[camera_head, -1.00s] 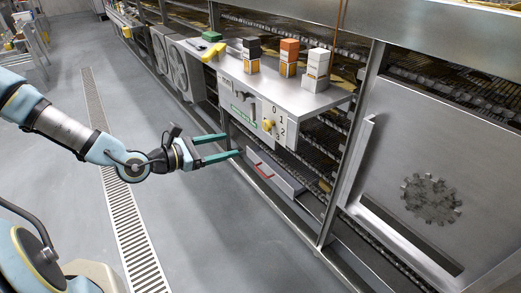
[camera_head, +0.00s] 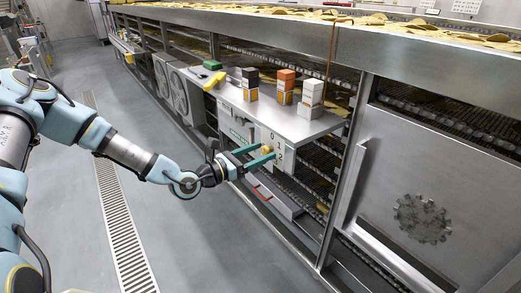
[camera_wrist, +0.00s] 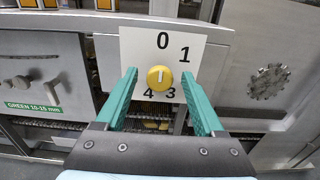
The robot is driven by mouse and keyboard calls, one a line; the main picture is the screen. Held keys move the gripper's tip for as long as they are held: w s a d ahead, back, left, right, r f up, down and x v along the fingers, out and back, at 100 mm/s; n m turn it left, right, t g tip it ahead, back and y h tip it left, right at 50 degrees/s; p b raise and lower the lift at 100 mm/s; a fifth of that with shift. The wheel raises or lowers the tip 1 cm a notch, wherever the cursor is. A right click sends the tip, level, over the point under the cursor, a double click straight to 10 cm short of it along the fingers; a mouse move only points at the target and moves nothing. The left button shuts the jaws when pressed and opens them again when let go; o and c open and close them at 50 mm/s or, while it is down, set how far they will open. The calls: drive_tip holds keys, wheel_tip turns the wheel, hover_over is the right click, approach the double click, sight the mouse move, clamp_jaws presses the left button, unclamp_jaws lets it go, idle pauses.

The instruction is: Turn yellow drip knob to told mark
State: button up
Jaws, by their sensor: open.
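The yellow drip knob (camera_wrist: 159,78) is round and sits on a white dial plate (camera_wrist: 137,44) in the wrist view. A pale line on the knob runs roughly up and down. The marks 0, 1, 3 and 4 show around it; other marks are hidden by my fingers. My gripper (camera_wrist: 160,100) is open, with one green finger on each side of the knob. I cannot tell whether either finger touches it. In the head view the knob (camera_head: 267,149) shows between the fingertips of my gripper (camera_head: 266,154).
A metal shelf (camera_head: 290,122) above the dial holds a black-topped box (camera_head: 250,85), an orange-topped box (camera_head: 286,87) and a white box (camera_head: 311,98). A yellow object (camera_head: 215,80) lies at its left end.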

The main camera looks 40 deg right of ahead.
drive_tip(key=shift+d, duration=0.25)
clamp_jaws()
idle(0.5)
